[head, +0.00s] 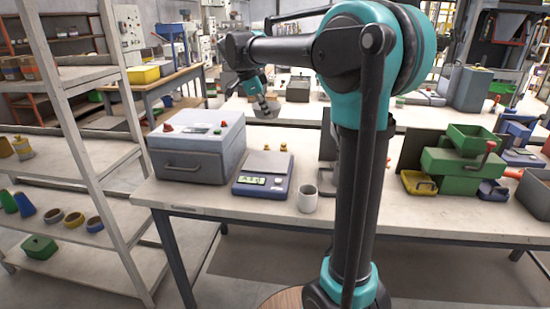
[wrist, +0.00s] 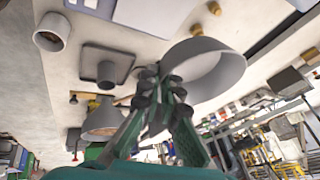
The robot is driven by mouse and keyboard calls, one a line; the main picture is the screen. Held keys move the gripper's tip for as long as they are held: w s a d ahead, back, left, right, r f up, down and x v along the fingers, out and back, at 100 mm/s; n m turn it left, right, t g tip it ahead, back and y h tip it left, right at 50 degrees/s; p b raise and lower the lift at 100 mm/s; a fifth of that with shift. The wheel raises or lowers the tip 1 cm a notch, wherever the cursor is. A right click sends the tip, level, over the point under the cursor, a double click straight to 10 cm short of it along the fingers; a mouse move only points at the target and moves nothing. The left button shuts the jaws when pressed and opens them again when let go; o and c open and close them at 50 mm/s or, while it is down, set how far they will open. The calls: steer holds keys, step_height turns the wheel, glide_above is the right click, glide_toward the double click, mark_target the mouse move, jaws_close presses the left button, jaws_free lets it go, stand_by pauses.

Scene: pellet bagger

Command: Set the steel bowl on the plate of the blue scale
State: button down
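The blue scale (head: 262,185) stands on the front table, with its bare pale plate (head: 268,163) on top. In the wrist view, part of the scale's plate (wrist: 155,12) shows at the top edge. The steel bowl (wrist: 207,68) is a grey round bowl beside my fingertips in the wrist view. My gripper (wrist: 158,78) appears shut on the bowl's rim. In the head view, my gripper (head: 261,100) is raised beyond the scale, with the small grey bowl (head: 270,108) at its end. The contact between fingers and rim is partly hidden.
A grey box with a handle (head: 197,147) stands left of the scale, and a pale mug (head: 308,199) to its right. Small yellow knobbed pieces (head: 283,147) lie near the plate. A green machine (head: 458,160) is farther right. A shelf rack (head: 75,120) stands at left.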

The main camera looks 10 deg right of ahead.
step_height(320, 180, down, 19)
steer(key=shift+r, duration=0.2)
stand_by(0.3)
steer(key=c, duration=2.2)
jaws_free()
steer(key=shift+f, duration=0.15)
steer(key=o, duration=0.5)
steer(key=v, duration=1.2)
steer(key=shift+a, duration=0.15)
